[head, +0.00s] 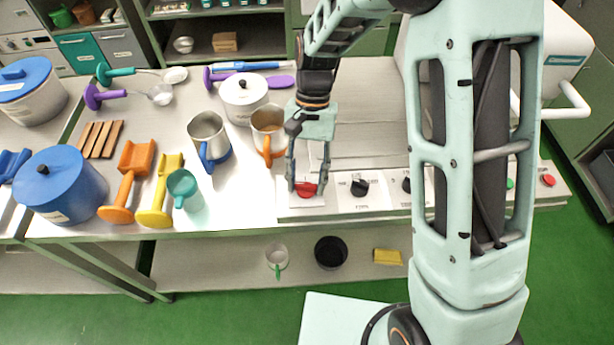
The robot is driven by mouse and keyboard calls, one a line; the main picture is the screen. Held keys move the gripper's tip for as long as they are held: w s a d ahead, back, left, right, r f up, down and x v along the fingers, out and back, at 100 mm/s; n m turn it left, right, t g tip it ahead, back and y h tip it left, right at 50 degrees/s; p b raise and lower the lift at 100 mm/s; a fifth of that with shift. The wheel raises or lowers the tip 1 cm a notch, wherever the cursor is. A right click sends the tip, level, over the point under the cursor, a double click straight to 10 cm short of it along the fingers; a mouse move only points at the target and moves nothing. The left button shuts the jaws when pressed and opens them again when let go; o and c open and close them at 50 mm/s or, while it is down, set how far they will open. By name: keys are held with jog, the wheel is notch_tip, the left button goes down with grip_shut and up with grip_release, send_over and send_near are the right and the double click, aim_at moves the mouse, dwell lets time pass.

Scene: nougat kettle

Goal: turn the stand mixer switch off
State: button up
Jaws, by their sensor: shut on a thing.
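The switch is a red knob (306,190) on the left end of the white control panel (340,205) along the front of the machine. My gripper (307,186) reaches down over it from above, with one finger on each side. It is shut on the red knob. The fingers partly cover the knob, and its exact angle is too small to tell. The machine's grey top (372,110) lies behind the panel, partly hidden by my arm.
A mug with an orange handle (268,122) stands close behind left of my gripper. A steel mug with a blue handle (206,130) is farther left. Black knobs (360,187) sit right of the red one. Scoops and lidded pots crowd the left table.

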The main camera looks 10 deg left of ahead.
jog(key=shift+n+h, duration=0.5)
jog(key=shift+n, duration=0.7)
jog(key=shift+a+n, duration=0.1)
jog(key=shift+n, duration=0.2)
jog(key=o, duration=1.2)
jog(key=shift+c, duration=0.2)
jog(key=shift+w+r, duration=0.1)
jog(key=v, duration=1.2)
